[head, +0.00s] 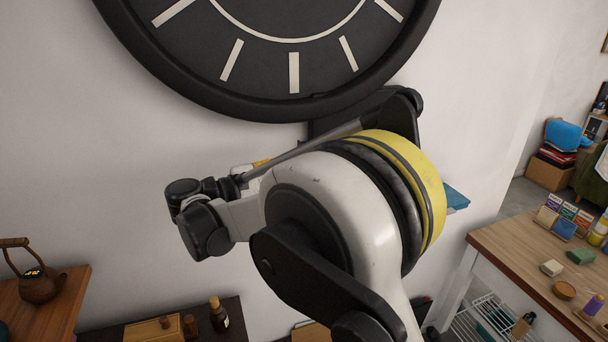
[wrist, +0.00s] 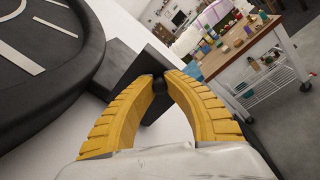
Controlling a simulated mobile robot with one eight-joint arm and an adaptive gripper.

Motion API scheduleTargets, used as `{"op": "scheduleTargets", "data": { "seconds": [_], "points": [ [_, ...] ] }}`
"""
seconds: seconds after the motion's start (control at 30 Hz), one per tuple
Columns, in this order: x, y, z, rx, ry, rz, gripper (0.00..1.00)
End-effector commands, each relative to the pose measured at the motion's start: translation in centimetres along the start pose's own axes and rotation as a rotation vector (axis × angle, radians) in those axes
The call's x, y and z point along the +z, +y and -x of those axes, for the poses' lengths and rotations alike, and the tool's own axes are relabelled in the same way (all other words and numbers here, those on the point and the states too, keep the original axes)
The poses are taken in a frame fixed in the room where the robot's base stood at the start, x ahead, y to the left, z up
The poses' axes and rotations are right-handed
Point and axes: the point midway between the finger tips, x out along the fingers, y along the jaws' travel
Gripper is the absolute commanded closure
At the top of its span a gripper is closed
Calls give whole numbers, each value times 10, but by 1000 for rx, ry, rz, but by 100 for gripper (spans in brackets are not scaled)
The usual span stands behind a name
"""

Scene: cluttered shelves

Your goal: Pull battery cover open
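A large black wall clock (head: 293,105) with pale hour marks fills the top of the head view; its rim (wrist: 88,60) is at left in the wrist view. A dark box (wrist: 120,68) sits beside the rim. A flat dark panel, which looks like the battery cover (wrist: 150,58), stands at an angle to the box. My gripper (wrist: 160,77) has its yellow fingers curved together around a small dark round knob (wrist: 158,84) on this panel. The fingertips appear to touch the knob.
A wooden-topped table (head: 520,240) with small boxes and jars stands at right. A teapot (head: 38,285) is on a wooden surface at lower left. A dark bottle (head: 219,318) stands on a low surface below. The wall left of my arm is clear.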

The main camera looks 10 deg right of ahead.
Motion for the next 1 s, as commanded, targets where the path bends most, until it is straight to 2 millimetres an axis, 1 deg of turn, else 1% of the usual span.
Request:
{"op": "scheduleTargets", "data": {
  "seconds": [0.03,0.07,0.1,0.13,0.37,0.47,0.57,0.7,0.8,0.9,1.0],
  "points": [
    [0,-1,-1,-2,-1,0,85],
    [0,-1,-1,-2,-1,0,76],
    [0,0,-1,-2,-1,0,63],
    [0,0,-1,-1,-1,0,61],
    [0,0,0,0,0,0,61],
    [0,0,3,0,0,0,61],
    [0,0,15,2,1,0,61],
    [0,0,41,2,1,0,61],
    [0,0,57,1,1,0,61],
    [0,0,68,0,0,0,61],
    [0,0,73,0,0,0,61]
  ]
}}
